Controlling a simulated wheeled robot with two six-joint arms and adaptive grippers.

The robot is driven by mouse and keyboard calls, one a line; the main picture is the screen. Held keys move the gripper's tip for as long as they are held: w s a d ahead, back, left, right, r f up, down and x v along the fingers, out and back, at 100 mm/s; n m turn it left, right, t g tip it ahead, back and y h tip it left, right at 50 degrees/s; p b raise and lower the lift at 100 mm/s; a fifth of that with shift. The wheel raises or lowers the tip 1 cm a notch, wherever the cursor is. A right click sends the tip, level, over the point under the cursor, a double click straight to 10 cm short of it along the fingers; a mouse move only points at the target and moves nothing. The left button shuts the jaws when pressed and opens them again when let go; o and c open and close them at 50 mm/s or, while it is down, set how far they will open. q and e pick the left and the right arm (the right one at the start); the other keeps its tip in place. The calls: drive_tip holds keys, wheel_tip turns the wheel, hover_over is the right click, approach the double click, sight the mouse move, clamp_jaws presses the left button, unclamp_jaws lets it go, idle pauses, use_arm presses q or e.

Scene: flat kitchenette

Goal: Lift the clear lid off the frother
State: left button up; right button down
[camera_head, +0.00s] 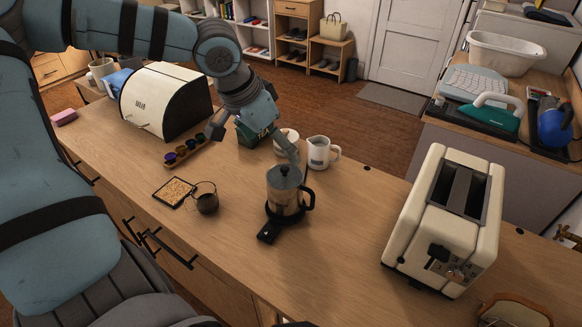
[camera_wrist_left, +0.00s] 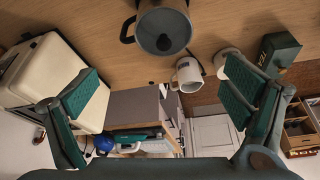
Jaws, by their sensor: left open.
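The frother (camera_head: 287,203) is a metal jug with a dark handle, standing upright on a black base (camera_head: 268,232) on the wooden counter. Its clear lid (camera_head: 284,176) with a small knob sits on top. In the left wrist view the frother (camera_wrist_left: 143,22) is at the top edge, with the lid (camera_wrist_left: 165,30) seen as a dark round. My left gripper (camera_head: 252,140) is open and empty, behind and above the frother, apart from the lid. Its two spread fingers also show in the wrist view (camera_wrist_left: 164,92). My right gripper is not seen.
A white mug (camera_head: 319,152) and a white cup (camera_head: 286,141) stand behind the frother. A cream toaster (camera_head: 447,220) is on the right.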

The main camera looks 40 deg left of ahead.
sight(284, 168)
use_arm(q)
drive_tip(key=f, duration=0.3)
drive_tip(key=shift+w+a+f+b, duration=0.3)
drive_tip(key=shift+a+b, duration=0.05)
drive_tip(key=x, duration=0.2)
drive_tip(key=b+x, duration=0.1)
drive_tip(key=x, duration=0.3)
drive_tip(key=shift+w+d+r+b, duration=0.15)
drive_tip(key=shift+w+r+b, duration=0.05)
drive_tip(key=shift+w+b, duration=0.15)
drive_tip(key=shift+d, duration=0.1)
drive_tip(key=shift+s+r, duration=0.1)
drive_tip(key=shift+c, duration=0.7)
drive_tip(key=c, duration=0.9)
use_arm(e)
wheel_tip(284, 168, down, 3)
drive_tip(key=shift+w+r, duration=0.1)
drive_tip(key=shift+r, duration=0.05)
